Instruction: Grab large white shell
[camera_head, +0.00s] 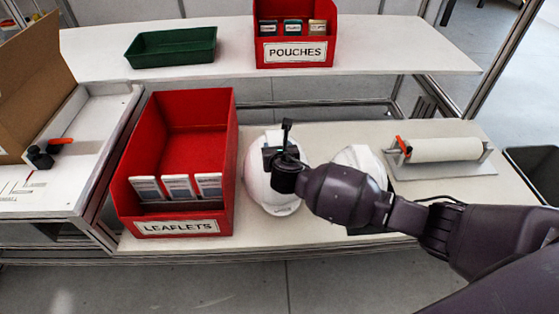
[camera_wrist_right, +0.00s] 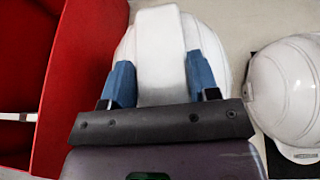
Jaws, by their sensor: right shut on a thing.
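A large white shell (camera_head: 263,190) sits on the white worktop just right of the red leaflets bin in the head view. My right gripper (camera_head: 284,160) is over its top and hides part of it. In the right wrist view, the blue fingertips of my right gripper (camera_wrist_right: 160,85) are on either side of a raised band on the white shell (camera_wrist_right: 160,50), shut on it. A second white shell (camera_head: 361,163) is to the right, partly hidden by my right arm; it also shows in the wrist view (camera_wrist_right: 285,90). My left gripper is out of view.
The red leaflets bin (camera_head: 225,160) stands close on the left of the large shell. A paper roll on a holder (camera_head: 445,150) is at the right. A red pouches bin (camera_head: 294,74) and a green tray (camera_head: 170,60) are on the back shelf.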

